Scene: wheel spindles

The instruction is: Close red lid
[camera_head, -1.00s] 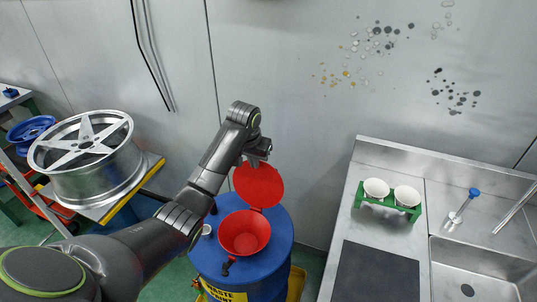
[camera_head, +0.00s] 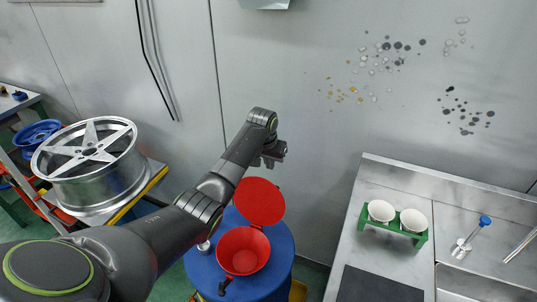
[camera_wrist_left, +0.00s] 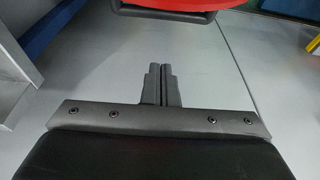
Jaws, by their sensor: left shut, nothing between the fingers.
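The red lid (camera_head: 260,201) stands open, tilted up at the back of a red funnel (camera_head: 243,251) on a blue drum (camera_head: 285,252). My left gripper (camera_head: 275,160) is above and behind the lid's upper edge, apart from it in the picture. In the left wrist view its fingers (camera_wrist_left: 159,72) are together with nothing between them. A red rounded rim with a dark edge (camera_wrist_left: 170,8) shows at the top of that view, beyond the fingertips. My right gripper is in neither view.
A grey wall (camera_head: 320,60) rises behind the drum. A silver wheel (camera_head: 88,160) lies on a stand at left. At right, a steel counter (camera_head: 355,235) holds a green rack (camera_head: 393,228) with two white cups. A blue-handled brush (camera_head: 475,230) stands near the sink.

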